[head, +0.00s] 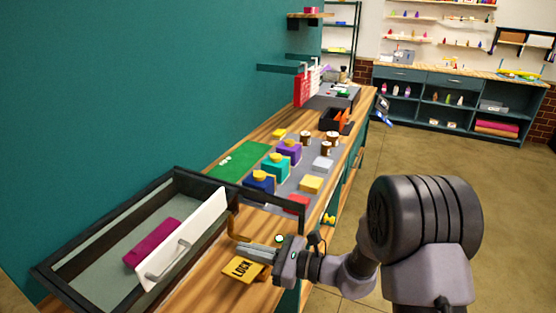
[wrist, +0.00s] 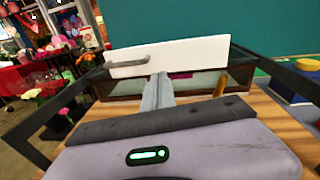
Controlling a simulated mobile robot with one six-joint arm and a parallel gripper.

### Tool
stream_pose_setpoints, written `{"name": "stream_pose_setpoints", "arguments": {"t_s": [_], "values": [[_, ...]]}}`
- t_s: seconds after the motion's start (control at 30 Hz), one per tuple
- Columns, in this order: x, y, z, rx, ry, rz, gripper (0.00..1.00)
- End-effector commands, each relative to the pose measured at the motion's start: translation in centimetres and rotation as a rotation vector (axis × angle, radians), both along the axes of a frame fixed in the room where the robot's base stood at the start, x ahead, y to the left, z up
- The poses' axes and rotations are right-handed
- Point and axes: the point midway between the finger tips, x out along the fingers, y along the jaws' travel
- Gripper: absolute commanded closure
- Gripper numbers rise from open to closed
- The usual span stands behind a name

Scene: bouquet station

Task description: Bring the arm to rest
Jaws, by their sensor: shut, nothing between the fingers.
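My gripper (head: 262,250) is over the wooden counter (head: 190,303), beside a yellow sign marked LOCK (head: 242,269). Its fingers are together and empty. In the wrist view my gripper (wrist: 158,92) points at a white panel with a grey handle (wrist: 190,52). The same white panel (head: 205,228) shows in the head view, standing upright at the near side of a black-framed, glass-like case (head: 100,240). A magenta block (head: 150,243) lies inside the case. I cannot tell whether the fingers touch the panel.
Beyond the case, a grey mat (head: 282,190) holds blue, teal and purple boxes with yellow tops, and brown jars. A green mat (head: 238,162) lies next to it. A red block (head: 297,203) is near the counter's edge. The floor (head: 430,150) at right is open.

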Motion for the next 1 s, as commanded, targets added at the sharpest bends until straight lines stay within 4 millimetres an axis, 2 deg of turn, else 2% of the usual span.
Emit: {"name": "stream_pose_setpoints", "arguments": {"t_s": [0.03, 0.07, 0.13, 0.2, 0.23, 0.3, 0.37, 0.4, 0.5, 0.6, 0.7, 1.0], "values": [[-2.2, 0.1, 2.1, -0.063, -0.076, 0.078, 1.00], [-4.1, 0.0, 3.3, -0.123, -0.131, 0.144, 1.00], [-9.4, -1.2, 5.1, -0.304, -0.281, 0.296, 1.00], [-14.1, -3.6, 5.6, -0.515, -0.438, 0.422, 1.00], [-15.8, -5.0, 5.5, -0.612, -0.508, 0.464, 1.00], [-18.9, -8.8, 5.0, -0.847, -0.668, 0.544, 1.00], [-20.6, -12.2, 4.6, -1.047, -0.792, 0.586, 1.00], [-21.3, -14.3, 4.5, -1.171, -0.868, 0.602, 1.00], [-22.2, -18.5, 4.8, -1.419, -1.007, 0.614, 1.00], [-22.5, -20.9, 5.4, -1.562, -1.083, 0.613, 1.00], [-22.6, -21.7, 5.6, -1.611, -1.106, 0.614, 1.00], [-22.6, -21.6, 5.7, -1.610, -1.106, 0.615, 1.00]]}}
